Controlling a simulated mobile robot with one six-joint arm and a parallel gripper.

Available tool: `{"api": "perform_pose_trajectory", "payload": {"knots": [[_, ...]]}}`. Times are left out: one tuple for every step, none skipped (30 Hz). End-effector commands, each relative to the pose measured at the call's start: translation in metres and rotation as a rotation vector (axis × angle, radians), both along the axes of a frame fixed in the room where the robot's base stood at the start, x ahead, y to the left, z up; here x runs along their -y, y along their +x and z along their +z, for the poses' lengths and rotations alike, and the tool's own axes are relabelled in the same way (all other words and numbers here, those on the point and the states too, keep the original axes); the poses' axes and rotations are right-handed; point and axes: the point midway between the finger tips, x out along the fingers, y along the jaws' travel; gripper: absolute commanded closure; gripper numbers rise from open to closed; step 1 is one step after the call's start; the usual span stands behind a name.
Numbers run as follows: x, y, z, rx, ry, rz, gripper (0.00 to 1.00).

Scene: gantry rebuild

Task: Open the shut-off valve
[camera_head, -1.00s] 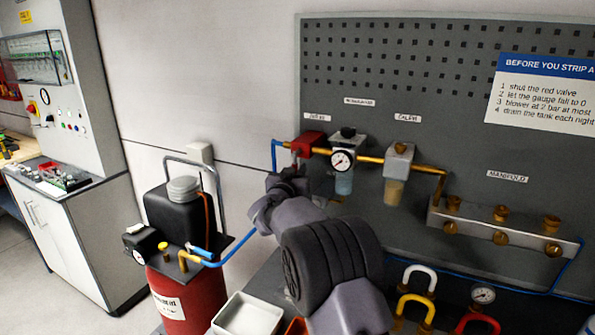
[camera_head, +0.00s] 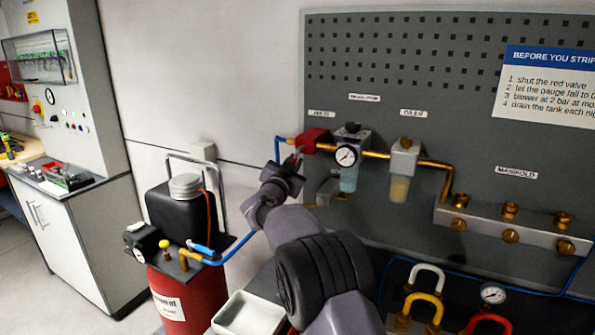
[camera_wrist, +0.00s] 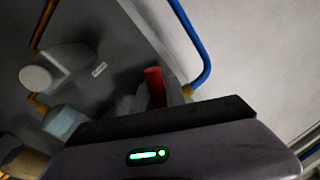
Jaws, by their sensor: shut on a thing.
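The red shut-off valve (camera_head: 313,139) sits at the left end of the brass air line on the grey panel, where the blue hose joins. In the wrist view a red part of the valve (camera_wrist: 155,87) stands up just beyond the dark finger. My gripper (camera_head: 294,160) is just below and left of the valve body, tilted up toward it. It is shut on the valve's handle, which is mostly hidden by the fingers. How far the handle is turned cannot be seen.
Right of the valve are a regulator with a round gauge (camera_head: 346,156) and a filter bowl (camera_head: 401,172). A manifold (camera_head: 480,229) is further right. The blue hose (camera_head: 277,150) passes close left of my gripper. A red tank (camera_head: 186,293) stands lower left, near a white bin (camera_head: 249,315).

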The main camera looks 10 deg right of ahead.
Motion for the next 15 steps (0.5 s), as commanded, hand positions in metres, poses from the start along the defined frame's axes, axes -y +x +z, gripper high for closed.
{"api": "perform_pose_trajectory", "payload": {"knots": [[-0.0021,0.0012,-0.0018,0.017,0.024,0.001,1.0],[-0.0028,0.0018,-0.0011,0.028,0.041,0.002,1.0],[-0.0038,0.0024,-0.0003,0.042,0.06,0.001,1.0],[-0.0043,0.0029,0.0007,0.053,0.076,0.001,1.0],[-0.005,0.0035,0.0016,0.062,0.089,0.001,1.0],[-0.0057,0.004,0.0024,0.074,0.105,0.001,1.0],[-0.0062,0.0044,0.003,0.082,0.116,0.001,1.0],[-0.0066,0.0048,0.0037,0.09,0.126,0.001,1.0],[-0.0073,0.0052,0.0045,0.099,0.138,0.001,1.0],[-0.0075,0.0055,0.0049,0.105,0.147,0.001,1.0],[-0.0078,0.0058,0.005,0.11,0.155,0.0,1.0],[-0.0081,0.006,0.0054,0.116,0.164,0.0,1.0],[-0.0083,0.0061,0.0059,0.121,0.17,0.0,1.0],[-0.0085,0.0063,0.0063,0.124,0.175,0.0,1.0],[-0.0088,0.0065,0.0068,0.129,0.181,0.0,1.0]]}}
